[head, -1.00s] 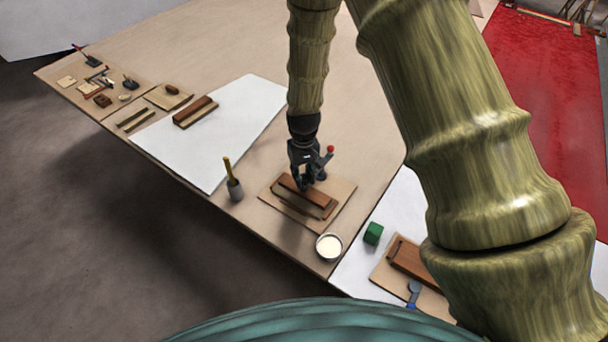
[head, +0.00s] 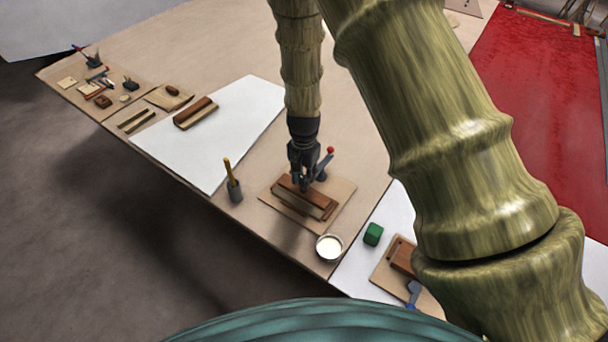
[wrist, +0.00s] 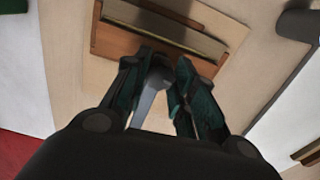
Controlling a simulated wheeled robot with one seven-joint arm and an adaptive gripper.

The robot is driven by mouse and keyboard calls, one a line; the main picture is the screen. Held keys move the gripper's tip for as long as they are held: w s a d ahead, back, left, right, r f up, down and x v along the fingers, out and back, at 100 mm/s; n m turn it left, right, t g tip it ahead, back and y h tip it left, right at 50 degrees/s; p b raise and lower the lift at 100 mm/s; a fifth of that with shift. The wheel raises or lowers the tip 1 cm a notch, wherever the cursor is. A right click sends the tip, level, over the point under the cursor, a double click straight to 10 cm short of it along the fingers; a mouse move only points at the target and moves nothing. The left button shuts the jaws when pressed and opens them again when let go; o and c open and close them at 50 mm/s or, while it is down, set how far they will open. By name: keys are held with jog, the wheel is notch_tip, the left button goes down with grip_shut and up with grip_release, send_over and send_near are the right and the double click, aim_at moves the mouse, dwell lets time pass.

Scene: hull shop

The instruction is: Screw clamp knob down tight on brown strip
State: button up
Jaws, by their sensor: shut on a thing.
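A brown strip (head: 302,194) lies on a wooden block on a thin board (head: 334,207); the block and strip also show at the top of the wrist view (wrist: 164,25). A grey-blue clamp (head: 323,166) with a red ball end (head: 330,150) stands at the strip's far side. My gripper (head: 304,184) points down at that side, left of the red ball. In the wrist view my gripper's fingers (wrist: 165,98) close around a grey bar of the clamp (wrist: 151,97). The knob and its contact with the strip are hidden by the fingers.
A white pot (head: 329,247) and a green block (head: 373,234) stand near the board. A grey cup with a yellow-handled tool (head: 234,186) is to the left. Another block sits on a white sheet (head: 237,120). Bare table lies behind my gripper.

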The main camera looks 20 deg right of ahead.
aim_at(304, 178)
jog(key=shift+w+d+r+m, duration=0.1)
jog(key=shift+w+d+m, duration=0.05)
jog(key=shift+m, duration=0.95)
jog(key=o, duration=1.1)
jog(key=shift+c, duration=0.2)
notch_tip(304, 178, up, 12)
